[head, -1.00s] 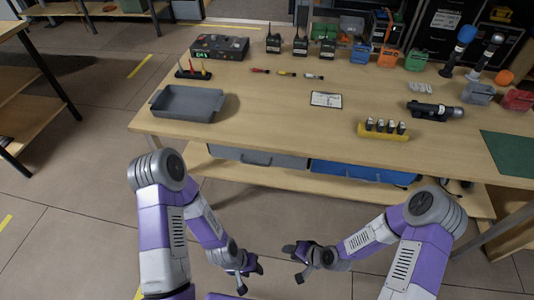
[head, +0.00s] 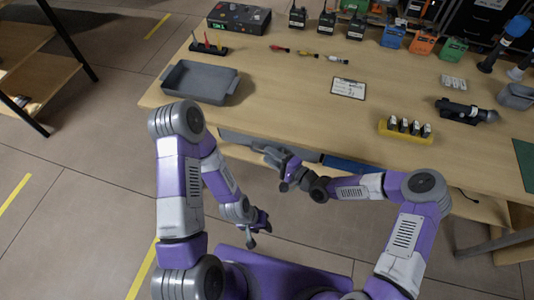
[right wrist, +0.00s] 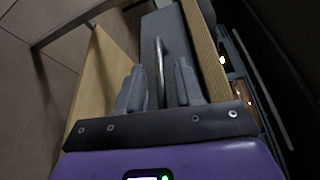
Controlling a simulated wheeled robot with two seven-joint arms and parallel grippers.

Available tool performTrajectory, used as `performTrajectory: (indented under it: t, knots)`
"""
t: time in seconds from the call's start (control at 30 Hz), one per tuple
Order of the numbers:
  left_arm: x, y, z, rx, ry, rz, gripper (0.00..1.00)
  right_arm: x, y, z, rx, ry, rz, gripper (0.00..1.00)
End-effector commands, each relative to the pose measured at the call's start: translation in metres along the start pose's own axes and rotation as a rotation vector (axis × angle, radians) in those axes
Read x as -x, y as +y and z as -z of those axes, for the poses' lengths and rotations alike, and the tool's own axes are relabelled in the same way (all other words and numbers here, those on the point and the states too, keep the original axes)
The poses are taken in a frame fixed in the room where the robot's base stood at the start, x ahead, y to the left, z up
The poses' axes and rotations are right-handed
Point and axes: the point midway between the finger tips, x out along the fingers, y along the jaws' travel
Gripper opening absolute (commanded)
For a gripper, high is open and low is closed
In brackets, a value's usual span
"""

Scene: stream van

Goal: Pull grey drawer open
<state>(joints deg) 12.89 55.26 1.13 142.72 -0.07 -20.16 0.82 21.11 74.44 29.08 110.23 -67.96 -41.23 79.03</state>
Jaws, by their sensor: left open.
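The grey drawer (head: 234,139) sits under the tabletop at the left, its front partly hidden behind my right gripper and arm. In the right wrist view its grey front (right wrist: 174,28) and curved metal handle (right wrist: 160,62) show. My right gripper (head: 272,156) is at the drawer front. In its wrist view the two fingers (right wrist: 160,88) are spread, with the handle between them and gaps on both sides. The drawer looks shut. My left gripper (head: 262,222) is open and empty, low in front of the table and away from the drawer.
A blue drawer (head: 348,165) is beside the grey one. The wooden table (head: 300,105) holds a grey tray (head: 200,82), a clipboard (head: 348,88) and a yellow battery holder (head: 404,132). The lower wooden shelf (right wrist: 100,75) lies close beside my right gripper.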

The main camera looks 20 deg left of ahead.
Motion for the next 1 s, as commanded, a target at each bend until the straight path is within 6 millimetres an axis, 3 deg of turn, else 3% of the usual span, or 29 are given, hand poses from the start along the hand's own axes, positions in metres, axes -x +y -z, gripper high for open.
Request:
performTrajectory:
  t: [0.2,0.47,0.73,1.0]
  knots:
    - [-0.004,-0.001,0.000,0.000,0.000,0.000,0.43,-0.019,0.001,0.000,0.000,0.000,-0.001,0.36]
    - [-0.004,-0.001,0.000,0.000,0.000,0.000,0.43,-0.021,0.000,0.000,-0.001,0.001,-0.001,0.36]
    - [-0.004,-0.001,0.000,0.000,0.001,0.000,0.43,-0.021,0.000,0.000,0.000,0.001,-0.001,0.00]
    - [-0.004,-0.001,0.000,0.000,0.001,0.000,0.43,-0.020,0.000,0.000,0.000,0.001,-0.001,0.00]
